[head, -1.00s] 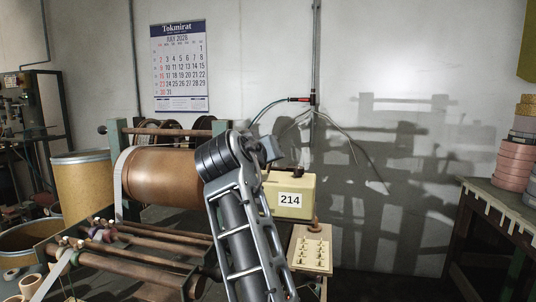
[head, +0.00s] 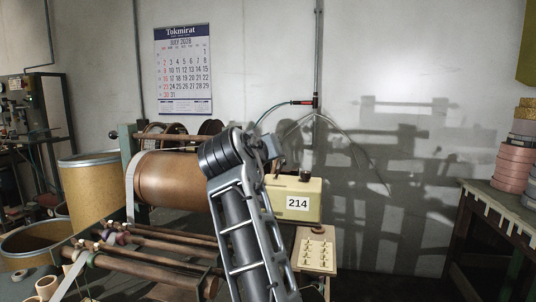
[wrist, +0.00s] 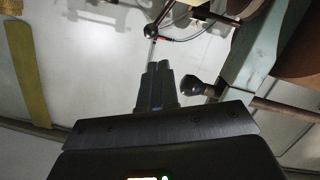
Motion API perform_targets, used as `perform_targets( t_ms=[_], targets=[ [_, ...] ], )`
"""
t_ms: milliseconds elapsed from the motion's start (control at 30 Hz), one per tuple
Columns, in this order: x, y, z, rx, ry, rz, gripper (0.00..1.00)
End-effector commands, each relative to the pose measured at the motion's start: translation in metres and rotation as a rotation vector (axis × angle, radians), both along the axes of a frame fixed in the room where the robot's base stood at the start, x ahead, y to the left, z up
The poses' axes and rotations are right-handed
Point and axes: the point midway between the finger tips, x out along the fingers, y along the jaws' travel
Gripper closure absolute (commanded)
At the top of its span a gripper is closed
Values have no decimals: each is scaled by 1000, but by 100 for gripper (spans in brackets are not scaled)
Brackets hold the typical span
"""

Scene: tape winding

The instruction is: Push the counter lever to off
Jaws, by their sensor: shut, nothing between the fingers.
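The counter is a cream box (head: 310,187) with a white plate reading 214, right of the wound brown roll in the head view. A small dark piece (head: 305,174) stands on its top; I cannot tell if it is the lever. My arm covers the counter's left side. My gripper (wrist: 157,68) points up the wrist view, its fingers together and empty. A black ball knob (wrist: 192,85) on a rod is just right of the fingers, apart from them in the picture. Another dark ball (wrist: 149,30) is beyond the tips. I cannot tell which knob, if either, is the counter lever.
A teal frame (wrist: 258,45) stands at the right of the wrist view. The brown roll (head: 170,180) and rollers are left of my arm in the head view. A cream switch panel (head: 316,249) is below the counter. A table with tape rolls (head: 515,168) is far right.

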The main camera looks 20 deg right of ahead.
Motion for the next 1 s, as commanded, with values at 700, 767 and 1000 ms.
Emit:
perform_targets(
  t_ms=[700,767,1000],
  targets=[
    [-68,63,23,0,-1,-2,100],
    [-70,64,23,0,-1,-2,100],
    [-71,65,24,0,0,-2,100]
  ],
)
